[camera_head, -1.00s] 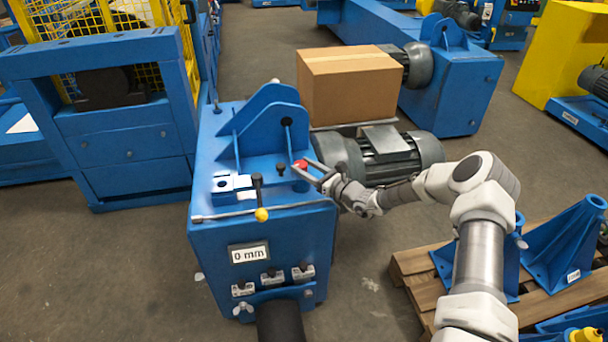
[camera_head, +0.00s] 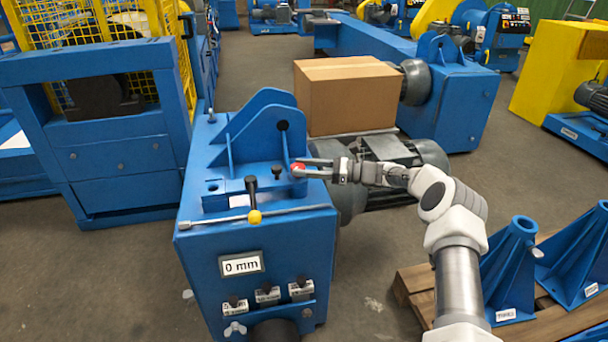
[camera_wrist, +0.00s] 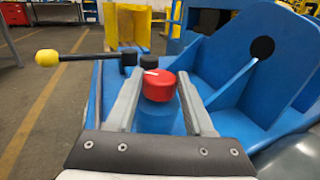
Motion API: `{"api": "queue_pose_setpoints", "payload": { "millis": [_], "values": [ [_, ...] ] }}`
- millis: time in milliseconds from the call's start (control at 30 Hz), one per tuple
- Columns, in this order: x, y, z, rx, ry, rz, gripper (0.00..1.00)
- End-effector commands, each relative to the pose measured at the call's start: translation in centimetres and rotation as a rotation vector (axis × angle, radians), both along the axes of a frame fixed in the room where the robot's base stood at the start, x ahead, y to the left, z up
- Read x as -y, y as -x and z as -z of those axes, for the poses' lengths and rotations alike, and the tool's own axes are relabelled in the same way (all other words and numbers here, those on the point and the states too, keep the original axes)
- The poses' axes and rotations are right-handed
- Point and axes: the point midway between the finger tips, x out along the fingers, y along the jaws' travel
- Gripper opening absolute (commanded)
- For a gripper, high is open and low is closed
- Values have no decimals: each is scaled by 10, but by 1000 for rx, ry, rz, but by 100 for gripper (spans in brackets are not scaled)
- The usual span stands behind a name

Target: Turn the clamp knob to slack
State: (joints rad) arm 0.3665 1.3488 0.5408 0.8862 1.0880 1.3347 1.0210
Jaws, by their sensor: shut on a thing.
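The clamp knob is red with a small white mark on its top (camera_wrist: 160,86). It stands on the blue machine top, to the right of the black lever, and it also shows in the head view (camera_head: 298,170). My gripper (camera_head: 303,168) reaches it from the right. In the wrist view its two fingers (camera_wrist: 160,100) lie one on each side of the red knob, shut on it. The fingers hide part of the knob in the head view.
A blue upright bracket (camera_head: 262,125) stands behind the knob. A cardboard box (camera_head: 348,97) and grey motor (camera_head: 400,155) are behind my arm. A "0 mm" plate (camera_head: 241,264) faces front.

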Motion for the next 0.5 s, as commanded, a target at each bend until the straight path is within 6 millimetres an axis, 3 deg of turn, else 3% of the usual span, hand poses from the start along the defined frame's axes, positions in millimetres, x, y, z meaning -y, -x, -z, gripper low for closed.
{"api": "queue_pose_setpoints", "payload": {
  "millis": [500],
  "values": [
    [0,-2,1,1,-2,-117,0]
  ]
}}
